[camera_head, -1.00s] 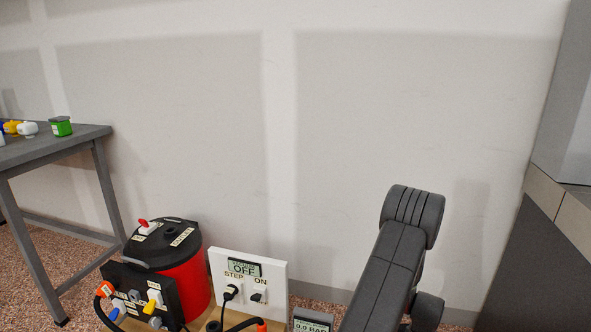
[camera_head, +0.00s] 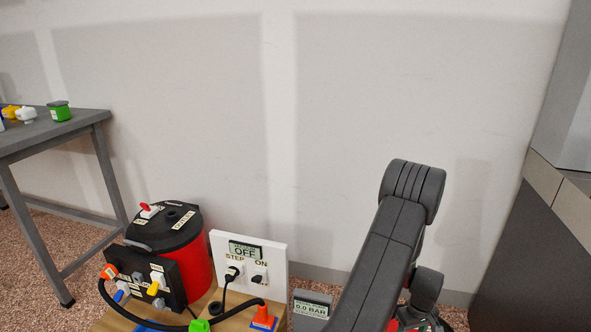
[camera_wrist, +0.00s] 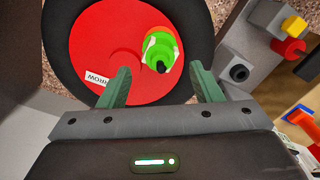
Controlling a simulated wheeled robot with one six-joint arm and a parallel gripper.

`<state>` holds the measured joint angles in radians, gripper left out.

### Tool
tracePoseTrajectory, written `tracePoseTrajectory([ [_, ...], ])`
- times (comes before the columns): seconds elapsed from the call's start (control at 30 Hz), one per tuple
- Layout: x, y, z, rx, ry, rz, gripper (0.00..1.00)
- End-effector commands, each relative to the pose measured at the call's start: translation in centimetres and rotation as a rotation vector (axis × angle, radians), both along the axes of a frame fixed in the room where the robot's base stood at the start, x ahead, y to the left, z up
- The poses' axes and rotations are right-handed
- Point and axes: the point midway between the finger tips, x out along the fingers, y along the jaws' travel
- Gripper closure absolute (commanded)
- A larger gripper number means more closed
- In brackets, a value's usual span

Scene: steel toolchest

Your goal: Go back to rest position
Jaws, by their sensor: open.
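My gripper (camera_wrist: 160,88) shows in the wrist view with its two green fingers spread apart. It is open, with nothing held between the fingers. Beyond the fingertips is a round red surface with a black rim (camera_wrist: 78,45), bearing a label that reads "RROW". A bright green piece (camera_wrist: 160,45) with a dark tip sits on that red surface, beyond the fingers and apart from them. In the head view my arm rises at the lower right; the gripper itself is not visible there.
A red drum with a black lid (camera_head: 199,268) stands beside a black valve panel (camera_head: 180,275) and a white switch panel (camera_head: 274,250) reading OFF. A grey table (camera_head: 50,128) with small bottles is at left. A dark cabinet (camera_head: 525,260) is at right. A pale wall is behind.

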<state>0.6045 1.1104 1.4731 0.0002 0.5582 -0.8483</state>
Motion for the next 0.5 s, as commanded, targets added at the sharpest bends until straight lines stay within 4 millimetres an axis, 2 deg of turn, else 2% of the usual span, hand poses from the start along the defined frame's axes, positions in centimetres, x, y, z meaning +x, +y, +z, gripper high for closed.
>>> tracePoseTrajectory([
  [0.03,0.0,0.0,-1.5,0.001,0.002,0.0,0.41],
  [0.27,0.0,0.0,-6.1,0.001,0.001,0.0,0.41],
  [0.3,0.1,0.0,-4.2,-0.001,-0.002,0.0,0.41],
  [0.5,0.0,0.0,-1.4,-0.001,-0.001,0.0,0.41],
])
